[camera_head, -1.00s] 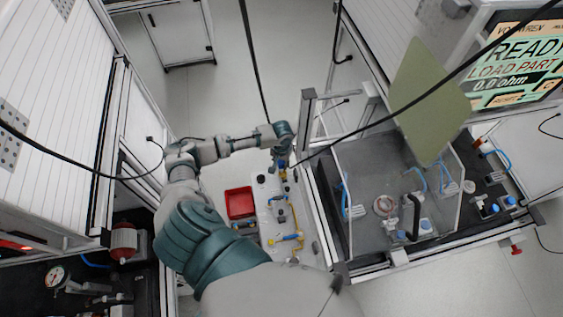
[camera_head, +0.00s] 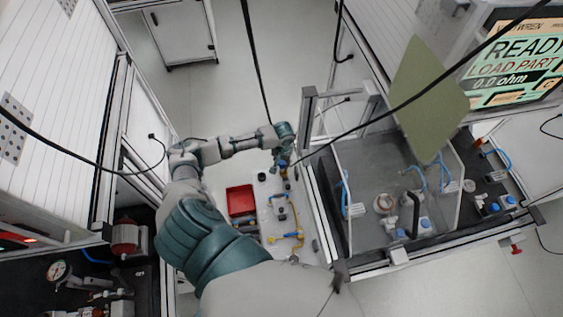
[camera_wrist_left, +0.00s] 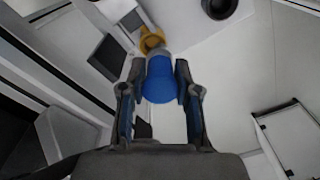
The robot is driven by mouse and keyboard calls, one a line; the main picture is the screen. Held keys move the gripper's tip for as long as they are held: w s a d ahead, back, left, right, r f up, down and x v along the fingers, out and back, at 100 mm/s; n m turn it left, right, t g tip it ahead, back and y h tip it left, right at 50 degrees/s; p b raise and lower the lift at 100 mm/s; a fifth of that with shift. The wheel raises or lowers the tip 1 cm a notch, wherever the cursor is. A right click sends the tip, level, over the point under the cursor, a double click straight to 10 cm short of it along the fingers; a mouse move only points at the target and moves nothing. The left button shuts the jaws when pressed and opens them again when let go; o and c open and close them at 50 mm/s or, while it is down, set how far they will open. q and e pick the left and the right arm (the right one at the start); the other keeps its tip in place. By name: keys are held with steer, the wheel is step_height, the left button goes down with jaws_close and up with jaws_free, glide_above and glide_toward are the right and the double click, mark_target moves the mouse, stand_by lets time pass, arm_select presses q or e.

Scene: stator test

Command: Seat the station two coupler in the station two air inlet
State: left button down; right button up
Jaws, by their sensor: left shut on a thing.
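My left gripper (camera_head: 283,164) is over the far end of the white work surface in the head view. In the left wrist view the left gripper (camera_wrist_left: 160,75) is shut on a blue coupler (camera_wrist_left: 161,84) with a grey end. The coupler's grey end points at a yellow-gold fitting (camera_wrist_left: 151,37), which looks like the air inlet. The two look very close or touching; I cannot tell whether the coupler is inside it. In the head view the coupler is small and mostly hidden by the gripper. My right gripper is not in view.
A red tray (camera_head: 241,201) and yellow and blue fittings (camera_head: 288,237) lie on the white surface nearby. A framed station with a clear guard (camera_head: 370,165) stands to the right. Black cables (camera_head: 252,62) hang across the view. A screen (camera_head: 520,62) reads READY, LOAD PART.

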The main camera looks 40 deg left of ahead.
arm_select(q)
steer(key=shift+s+d+f, duration=0.4)
steer(key=shift+d+f, duration=0.15)
steer(key=shift+f, duration=0.35)
steer(key=c, duration=1)
jaws_free()
steer(key=shift+o, duration=1.4)
steer(key=shift+w, duration=0.2)
steer(key=shift+w+a, duration=0.2)
steer(key=shift+a, duration=0.1)
step_height(320, 180, up, 12)
steer(key=shift+w+d+f, duration=0.1)
